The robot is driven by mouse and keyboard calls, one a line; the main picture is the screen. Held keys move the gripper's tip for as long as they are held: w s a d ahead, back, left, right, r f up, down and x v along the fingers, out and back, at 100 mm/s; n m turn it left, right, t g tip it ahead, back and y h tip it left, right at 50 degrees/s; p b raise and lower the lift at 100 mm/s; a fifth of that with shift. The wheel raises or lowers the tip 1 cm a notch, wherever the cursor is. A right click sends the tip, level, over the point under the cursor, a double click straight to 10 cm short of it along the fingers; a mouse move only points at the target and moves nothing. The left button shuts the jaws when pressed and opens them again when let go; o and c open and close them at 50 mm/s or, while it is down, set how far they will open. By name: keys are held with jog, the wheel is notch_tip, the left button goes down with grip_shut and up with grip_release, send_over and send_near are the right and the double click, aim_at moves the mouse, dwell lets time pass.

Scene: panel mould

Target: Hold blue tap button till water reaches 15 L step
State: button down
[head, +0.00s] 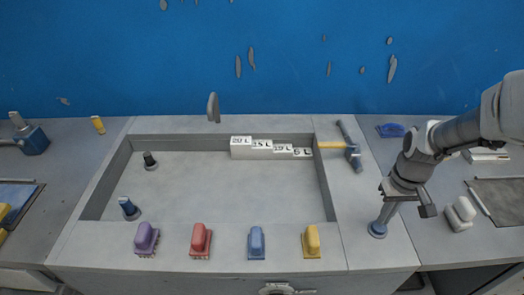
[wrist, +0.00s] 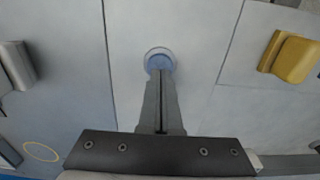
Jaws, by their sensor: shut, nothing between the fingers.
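The round blue tap button (head: 377,232) is set in the worktop right of the basin; it also shows in the wrist view (wrist: 158,55). My gripper (head: 381,222) is shut and empty, pointing down with its fingertips at the button. In the wrist view the closed fingertips (wrist: 160,75) overlap the button's near edge; I cannot tell whether they press it. The rectangular basin (head: 88,204) holds white steps at its back wall, marked 20 L, 15 L, 10 L and 5 L. The 15 L step (head: 262,144) is second from left. No water surface can be made out.
A grey spout (head: 213,108) stands behind the basin. Purple (head: 146,240), red (head: 200,241), blue (head: 256,243) and yellow (head: 312,242) handled blocks line the front edge. A hammer (head: 350,150) lies right of the steps. A grey block (head: 460,214) sits right of my gripper.

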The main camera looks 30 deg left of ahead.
jog(key=shift+f, duration=0.15)
dwell(0.3)
jog(key=shift+f+b, duration=0.75)
jog(key=shift+f, duration=0.15)
dwell(6.5)
